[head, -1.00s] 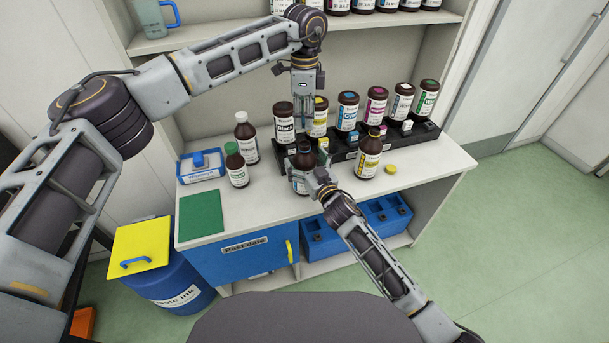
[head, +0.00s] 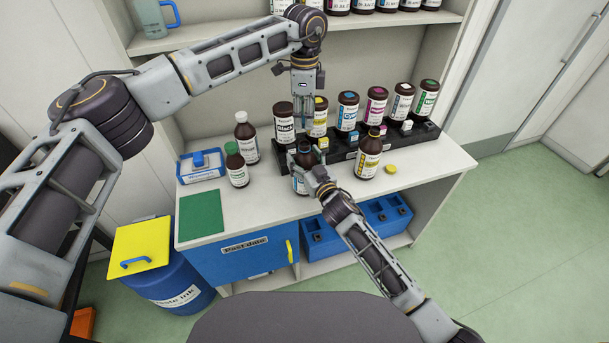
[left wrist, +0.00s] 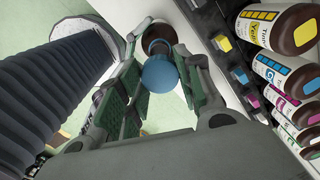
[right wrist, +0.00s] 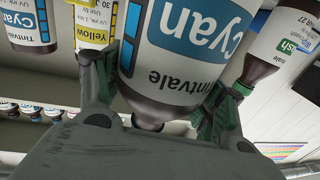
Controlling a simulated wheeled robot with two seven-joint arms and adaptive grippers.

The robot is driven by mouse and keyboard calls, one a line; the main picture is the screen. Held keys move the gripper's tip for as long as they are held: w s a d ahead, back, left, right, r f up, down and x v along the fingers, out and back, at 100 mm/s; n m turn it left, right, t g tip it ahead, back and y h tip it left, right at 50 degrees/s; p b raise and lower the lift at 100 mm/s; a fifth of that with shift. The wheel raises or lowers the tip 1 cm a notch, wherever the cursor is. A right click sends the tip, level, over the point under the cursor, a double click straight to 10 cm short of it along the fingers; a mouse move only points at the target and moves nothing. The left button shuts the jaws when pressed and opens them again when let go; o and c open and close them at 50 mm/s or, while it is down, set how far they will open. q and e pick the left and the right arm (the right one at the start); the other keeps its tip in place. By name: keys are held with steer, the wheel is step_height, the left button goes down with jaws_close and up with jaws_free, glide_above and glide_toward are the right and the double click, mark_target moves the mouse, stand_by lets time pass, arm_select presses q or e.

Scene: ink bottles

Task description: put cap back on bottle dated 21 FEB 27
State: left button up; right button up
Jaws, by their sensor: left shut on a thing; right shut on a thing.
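A dark brown bottle with a blue-and-white Cyan label (right wrist: 185,50) fills the right wrist view. In the head view the bottle (head: 299,185) is at the front of the counter, roughly upright. My right gripper (head: 312,168) is shut around its body. My left gripper (head: 304,122) points down above it, shut on a round blue cap (left wrist: 160,74). In the left wrist view the cap overlaps the brown bottle top beneath it. I cannot tell whether they touch. No date on the held bottle is readable.
An open Yellow bottle (head: 368,157) stands to the right, with a yellow cap (head: 390,168) lying beside it. A black rack (head: 344,152) with several bottles stands behind. Two white-labelled bottles, a blue-and-white tray (head: 201,166) and a green mat (head: 201,214) are at left.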

mark_target(304, 143)
arm_select(q)
steer(key=shift+f, duration=2.45)
arm_select(e)
steer(key=shift+c, duration=0.3)
arm_select(q)
steer(key=shift+f, duration=0.15)
steer(key=shift+f, duration=0.75)
steer(key=shift+f, duration=0.6)
